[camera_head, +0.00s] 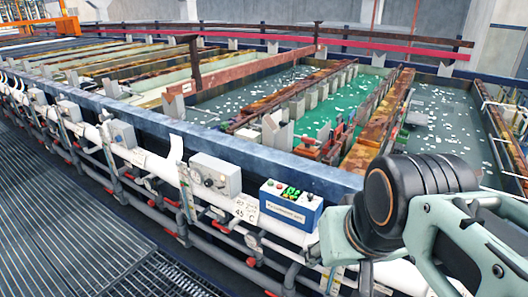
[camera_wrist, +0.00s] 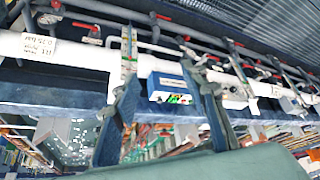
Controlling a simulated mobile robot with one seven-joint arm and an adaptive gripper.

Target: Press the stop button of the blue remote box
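The blue remote box (camera_head: 285,217) has a white label on its front and sits on the tank's front edge in the head view. Its top holds small buttons and a green-lit area (camera_head: 291,193); which button is stop is too small to tell. The box also shows upside down in the wrist view (camera_wrist: 168,91), in the gap between my fingers and beyond them. My gripper (camera_wrist: 160,76) is open and empty, its two blue fingers apart and pointing toward the box. In the head view my arm is to the right of the box; the fingers cannot be made out there.
A grey box (camera_head: 215,176) stands to the left of the blue box, above white pipes and red-handled valves (camera_head: 168,202). Behind are tanks of green liquid (camera_head: 340,108) with rusty crossbars. A grated walkway (camera_head: 75,235) lies at front left.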

